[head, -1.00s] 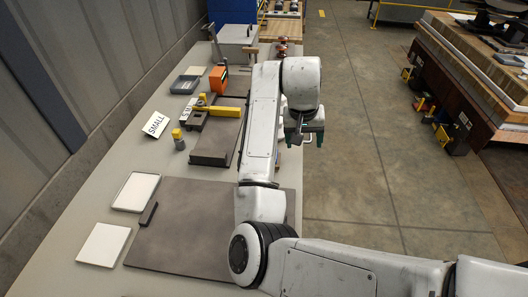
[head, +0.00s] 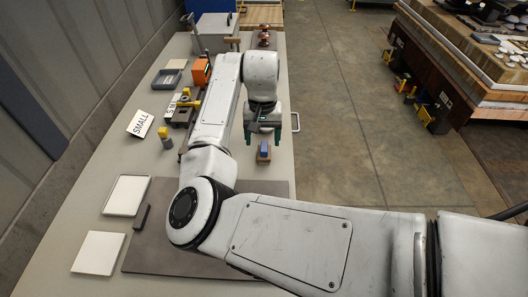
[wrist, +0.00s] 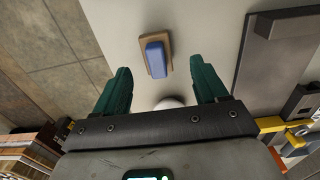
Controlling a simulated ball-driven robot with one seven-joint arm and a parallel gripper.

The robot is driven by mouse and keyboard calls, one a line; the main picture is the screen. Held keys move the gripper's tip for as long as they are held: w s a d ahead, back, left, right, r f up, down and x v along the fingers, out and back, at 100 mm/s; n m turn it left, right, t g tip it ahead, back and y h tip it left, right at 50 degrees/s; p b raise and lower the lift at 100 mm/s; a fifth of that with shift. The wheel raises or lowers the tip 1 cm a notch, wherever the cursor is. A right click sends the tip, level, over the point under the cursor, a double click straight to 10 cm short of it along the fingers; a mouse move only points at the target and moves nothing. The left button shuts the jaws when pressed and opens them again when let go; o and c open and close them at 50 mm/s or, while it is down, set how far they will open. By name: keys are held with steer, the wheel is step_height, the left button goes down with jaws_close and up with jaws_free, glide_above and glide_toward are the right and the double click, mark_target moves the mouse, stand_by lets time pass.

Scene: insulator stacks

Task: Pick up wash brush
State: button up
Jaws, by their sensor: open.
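The wash brush appears to be a small brown block with a blue top (head: 264,151), lying on the table near its right edge. In the wrist view the blue and brown brush (wrist: 155,58) lies between and beyond the finger tips, seen from above. My gripper (head: 263,136) has two green fingers spread apart, pointing down above the brush in the head view. In the wrist view my gripper (wrist: 160,80) is empty, with a clear gap on both sides of the brush. A pale round thing (wrist: 168,103) is partly hidden by the gripper body.
A dark flat plate (head: 160,255) and pale trays (head: 128,195) lie at the near left. A "SMALL" sign (head: 141,124), a yellow-topped item (head: 164,137) and an orange box (head: 201,70) stand along the left. Open floor (head: 345,120) lies right of the table.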

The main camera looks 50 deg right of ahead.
mark_target(264, 146)
step_height(264, 146, down, 4)
steer(key=shift+s+d+f, duration=0.1)
steer(key=shift+d, duration=0.05)
steer(key=c, duration=1.2)
